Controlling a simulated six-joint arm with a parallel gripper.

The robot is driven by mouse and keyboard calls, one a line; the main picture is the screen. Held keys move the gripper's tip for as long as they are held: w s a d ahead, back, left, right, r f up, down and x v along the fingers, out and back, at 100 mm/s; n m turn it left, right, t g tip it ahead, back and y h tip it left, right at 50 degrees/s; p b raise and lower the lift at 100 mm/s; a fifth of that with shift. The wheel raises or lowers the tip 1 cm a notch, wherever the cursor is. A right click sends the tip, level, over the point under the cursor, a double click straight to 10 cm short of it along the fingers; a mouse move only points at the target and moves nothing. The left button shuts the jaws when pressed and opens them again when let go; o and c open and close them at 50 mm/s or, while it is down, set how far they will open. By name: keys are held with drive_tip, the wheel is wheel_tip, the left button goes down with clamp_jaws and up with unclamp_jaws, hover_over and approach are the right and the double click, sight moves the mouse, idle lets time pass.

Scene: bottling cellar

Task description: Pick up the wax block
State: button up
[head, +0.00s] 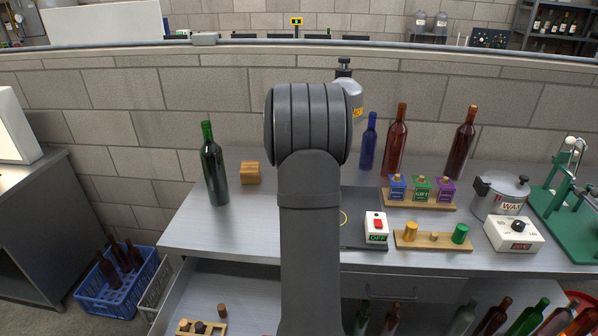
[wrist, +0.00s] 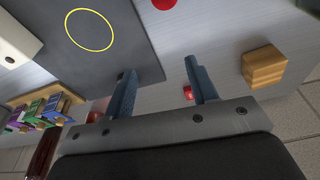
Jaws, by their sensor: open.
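My gripper (wrist: 160,68) is open, its two blue-grey fingers apart over the steel bench. In the head view my own arm hides it. A small red piece (wrist: 188,92) shows between the fingers, close to the right one; it is partly seen, and I cannot tell whether it is the wax block or whether it is touched. A red round thing (wrist: 165,3) is cut off at the top edge. A tan, striped, wood-looking block (wrist: 263,66) lies right of the fingers, apart from them; it also stands on the bench in the head view (head: 250,173). No block is labelled wax.
A dark mat (wrist: 88,45) with a yellow ring lies left of the fingers. A dark green bottle (head: 214,170) stands left of the tan block. Blue and brown bottles, a small-box rack (head: 420,203), a switch box (head: 376,227) and a wax pot (head: 500,198) stand right.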

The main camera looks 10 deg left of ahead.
drive_tip(key=w+a+r+n+t, duration=0.1)
drive_tip(key=w+a+r, duration=0.1)
drive_tip(key=w, duration=0.6)
drive_tip(key=w+a+r+t, duration=0.1)
drive_tip(key=w+r, duration=0.2)
drive_tip(key=w, duration=0.4)
drive_tip(key=x, duration=1.2)
drive_tip(key=shift+w+a+f, duration=0.15)
drive_tip(key=shift+w, duration=0.1)
drive_tip(key=shift+d+x, duration=0.2)
drive_tip(key=shift+x, duration=1.15)
drive_tip(key=shift+d+x, duration=0.15)
drive_tip(key=shift+x, duration=1.2)
drive_tip(key=shift+s, duration=0.1)
drive_tip(key=shift+c, duration=0.2)
drive_tip(key=c, duration=1)
